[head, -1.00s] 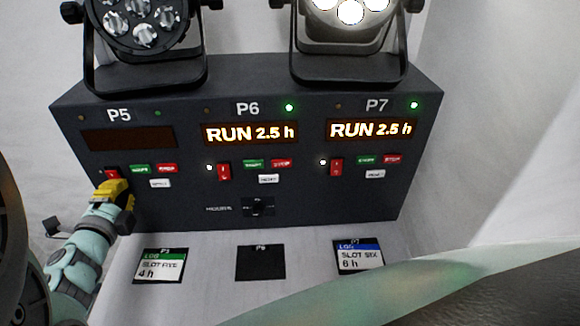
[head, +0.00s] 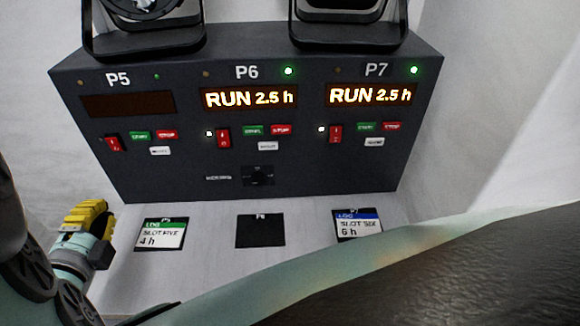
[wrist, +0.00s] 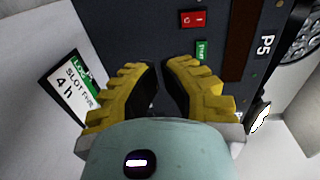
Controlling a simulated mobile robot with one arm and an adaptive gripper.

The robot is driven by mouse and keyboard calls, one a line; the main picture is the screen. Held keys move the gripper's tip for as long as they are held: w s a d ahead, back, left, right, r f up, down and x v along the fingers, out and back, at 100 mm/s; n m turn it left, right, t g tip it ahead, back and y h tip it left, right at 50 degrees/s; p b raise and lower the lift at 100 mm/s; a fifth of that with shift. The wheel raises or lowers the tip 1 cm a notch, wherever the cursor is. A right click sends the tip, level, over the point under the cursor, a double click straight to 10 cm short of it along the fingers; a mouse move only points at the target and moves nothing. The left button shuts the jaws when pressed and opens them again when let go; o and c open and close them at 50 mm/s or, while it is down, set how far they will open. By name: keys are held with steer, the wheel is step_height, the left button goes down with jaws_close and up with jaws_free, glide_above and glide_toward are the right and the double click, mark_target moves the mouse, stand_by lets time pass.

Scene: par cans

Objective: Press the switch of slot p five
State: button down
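The red switch of slot P5 (head: 115,143) is on the left of the dark panel, under the dark P5 display (head: 127,104). The small lamp beside it looks unlit. The switch also shows in the wrist view (wrist: 193,19), beyond my fingertips. My gripper (head: 95,208), with yellow fingers, is below and left of the P5 switch, in front of the panel and apart from it. In the wrist view my fingers (wrist: 161,64) come together at the tips with only a thin gap and nothing held between them.
P6 (head: 247,98) and P7 (head: 371,94) displays read RUN 2.5 h, with lit lamps. Green start (head: 140,135) and red stop (head: 167,134) buttons sit right beside the P5 switch. The slot five card (head: 160,234) lies on the pale surface before the panel.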

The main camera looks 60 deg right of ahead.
steer(key=shift+s+a+f, duration=0.1)
steer(key=shift+s+a, duration=0.3)
steer(key=shift+a, duration=0.15)
